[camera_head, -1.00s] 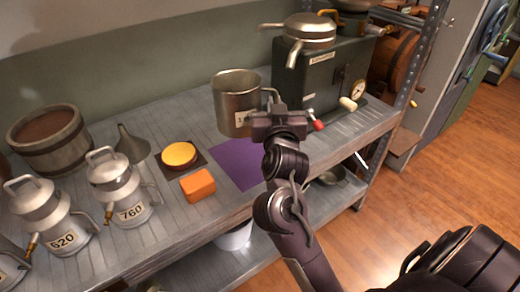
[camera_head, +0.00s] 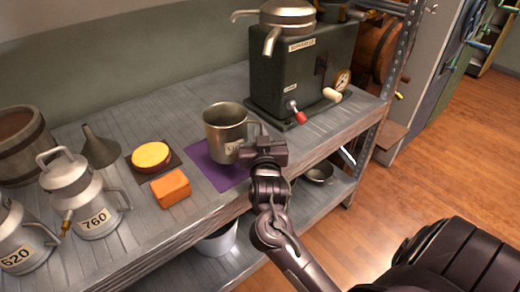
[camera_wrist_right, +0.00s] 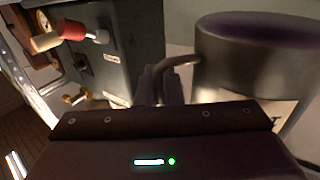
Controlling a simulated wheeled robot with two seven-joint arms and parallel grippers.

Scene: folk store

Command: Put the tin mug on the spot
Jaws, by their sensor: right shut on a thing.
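The tin mug (camera_head: 224,126) is a grey metal cup with a pale label, upright, over the purple square spot (camera_head: 207,172) on the metal shelf. I cannot tell for sure whether its base touches the spot. My right gripper (camera_head: 262,143) is shut on the mug's handle, at the mug's right side. In the right wrist view the mug (camera_wrist_right: 245,60) fills the right side, and the gripper fingers (camera_wrist_right: 160,85) close on its handle. The mug hides part of the spot. My left gripper is not in view.
An orange block (camera_head: 171,189) and a yellow round piece (camera_head: 151,156) on a dark square lie left of the spot. A funnel (camera_head: 99,148) and milk cans (camera_head: 82,197) stand farther left. A dark green machine (camera_head: 297,75) with a red-tipped lever stands behind right.

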